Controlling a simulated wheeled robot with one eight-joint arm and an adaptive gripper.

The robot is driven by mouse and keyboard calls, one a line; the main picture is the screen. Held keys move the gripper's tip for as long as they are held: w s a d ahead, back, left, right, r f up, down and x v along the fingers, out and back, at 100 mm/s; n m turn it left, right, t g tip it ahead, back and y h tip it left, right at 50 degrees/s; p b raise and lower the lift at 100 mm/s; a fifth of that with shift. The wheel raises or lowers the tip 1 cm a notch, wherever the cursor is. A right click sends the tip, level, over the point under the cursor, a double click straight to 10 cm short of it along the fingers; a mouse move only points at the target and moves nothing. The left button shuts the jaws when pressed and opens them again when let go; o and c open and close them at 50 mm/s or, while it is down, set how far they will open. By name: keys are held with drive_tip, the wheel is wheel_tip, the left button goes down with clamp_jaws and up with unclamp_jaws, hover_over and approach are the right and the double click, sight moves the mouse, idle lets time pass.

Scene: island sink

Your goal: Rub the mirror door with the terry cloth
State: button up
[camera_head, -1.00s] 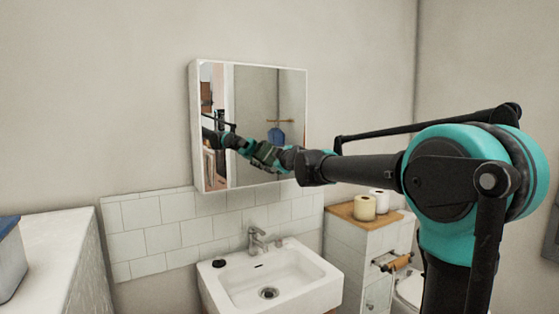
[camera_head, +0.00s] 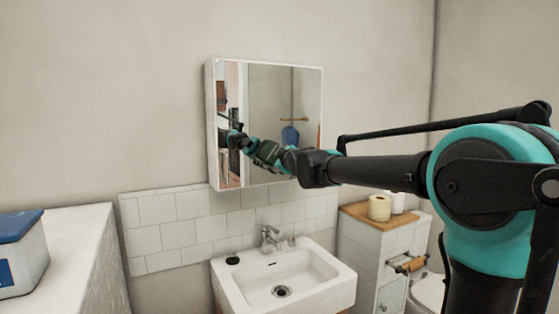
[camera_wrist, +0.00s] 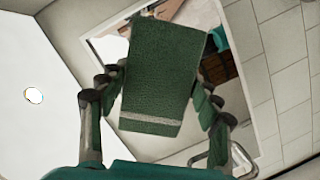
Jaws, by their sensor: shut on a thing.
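The mirror door (camera_head: 270,90) is on a white cabinet on the wall above the sink. It appears shut, and it reflects my arm and the room. In the wrist view, the mirror door (camera_wrist: 135,143) lies behind a dark green terry cloth (camera_wrist: 160,70) with a pale stripe near one end. My gripper (camera_wrist: 158,88) is shut on the cloth, with fingers at both sides of it. In the head view, my gripper (camera_head: 265,153) is in front of the mirror's lower part. The cloth is hard to make out there. I cannot tell whether it touches the glass.
A white sink (camera_head: 232,285) with a tap (camera_head: 270,238) stands below the mirror. To its right, a cabinet (camera_head: 372,245) carries toilet rolls (camera_head: 380,208). A white counter (camera_head: 85,240) with a blue-lidded box (camera_head: 22,262) is at the left. The wall left of the mirror is clear.

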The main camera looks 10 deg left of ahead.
drive_tip(key=s+d, duration=0.3)
drive_tip(key=s, duration=0.2)
drive_tip(key=shift+d, duration=0.25)
idle(0.3)
drive_tip(key=shift+d+f+v, duration=0.1)
drive_tip(key=shift+d+v, duration=0.05)
drive_tip(key=shift+v, duration=0.55)
drive_tip(key=shift+d+f+v, duration=0.1)
drive_tip(key=shift+v, duration=0.6)
